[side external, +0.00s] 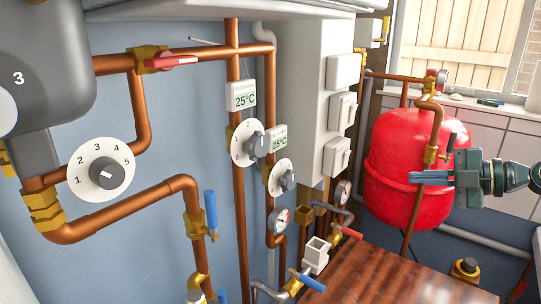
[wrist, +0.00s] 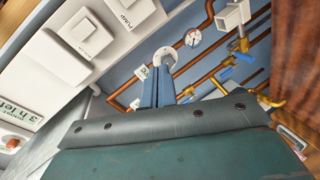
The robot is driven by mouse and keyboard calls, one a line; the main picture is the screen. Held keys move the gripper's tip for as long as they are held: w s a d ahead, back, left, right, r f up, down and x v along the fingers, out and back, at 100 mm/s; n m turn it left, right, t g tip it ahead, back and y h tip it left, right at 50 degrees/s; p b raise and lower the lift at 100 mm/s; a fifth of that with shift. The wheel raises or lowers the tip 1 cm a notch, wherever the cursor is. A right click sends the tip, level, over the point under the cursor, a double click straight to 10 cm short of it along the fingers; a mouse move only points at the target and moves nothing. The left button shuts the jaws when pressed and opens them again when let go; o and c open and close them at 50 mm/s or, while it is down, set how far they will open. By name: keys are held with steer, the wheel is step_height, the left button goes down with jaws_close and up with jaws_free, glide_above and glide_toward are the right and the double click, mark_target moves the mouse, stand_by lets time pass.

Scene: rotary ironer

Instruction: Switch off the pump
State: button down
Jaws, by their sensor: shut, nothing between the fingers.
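A white wall switch marked PUMP (wrist: 128,12) is at the top of the wrist view, partly cut off by the frame edge. It seems to be the lowest of the white switches (side external: 337,156) in the side view, where no label is legible. I cannot tell which way its rocker is set. My gripper (side external: 414,178) is at the right in the side view, in front of the red tank, with its fingers pointing left. The fingers are together and empty, clearly apart from the switches. The fingertips also show in the wrist view (wrist: 163,84).
Two more switches (side external: 341,110) sit above on the grey cabinet (side external: 300,90). Copper pipes (side external: 239,190), dials (side external: 281,178) and red and blue valve levers are on the left. A red tank (side external: 392,160) stands behind my gripper; a wooden top (side external: 385,280) lies below.

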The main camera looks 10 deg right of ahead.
mark_target(348, 155)
steer(key=w+d+f+n+t+y, duration=0.2)
steer(key=w+d+f+n+t, duration=0.1)
steer(key=w, duration=0.4)
steer(key=shift+w+d+f+t, duration=0.35)
steer(key=shift+d+f+t, duration=0.2)
steer(key=shift+f, duration=0.85)
steer(key=shift+a, duration=0.15)
steer(key=shift+x, duration=6.95)
steer(key=shift+a+r, duration=0.15)
steer(key=shift+r, duration=0.1)
steer(key=r+v, duration=0.3)
steer(key=v, duration=1)
steer(key=shift+s+d, duration=0.25)
steer(key=shift+d, duration=0.2)
